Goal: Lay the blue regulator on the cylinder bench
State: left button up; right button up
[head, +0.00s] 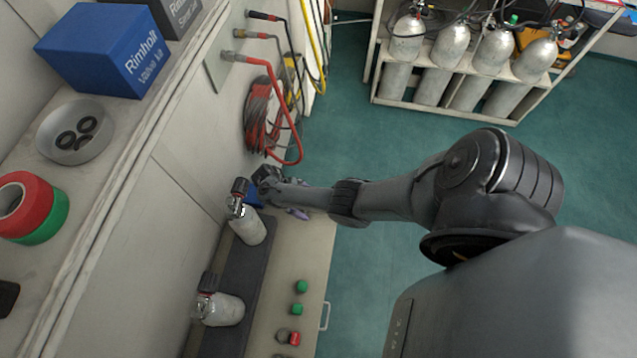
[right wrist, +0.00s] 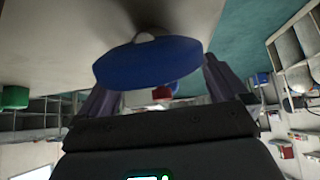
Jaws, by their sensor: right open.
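The blue regulator shows in the right wrist view as a round blue disc (right wrist: 150,65), close in front of the jaws. In the head view only a small blue part (head: 254,198) shows beside my right gripper (head: 266,179). The gripper's two dark fingers (right wrist: 160,90) are apart, one toward each side of the disc. I see no finger closed on it. The cylinder bench (head: 300,255) has a pale top, and the regulator is at its far end. Whether it touches the top is unclear. My left gripper is not in view.
Two grey cylinders (head: 248,226) (head: 221,309) lie on a dark mat (head: 240,268). Green caps (head: 302,287) and red-ended fittings stand on the bench's near part. Hoses (head: 263,115) hang from the wall panel beyond. A cylinder rack (head: 450,92) stands at the back.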

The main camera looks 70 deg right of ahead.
notch_tip(320, 180, up, 4)
jog(key=p, duration=0.2)
jog(key=shift+r+p, duration=0.15)
jog(key=shift+p, duration=0.2)
jog(key=s+d+r+p, duration=0.2)
jog(key=s+r+p, duration=0.4)
jog(key=s, duration=0.5)
jog(key=shift+s+r+p, duration=0.2)
jog(key=shift+p, duration=0.15)
jog(key=shift+d, duration=0.1)
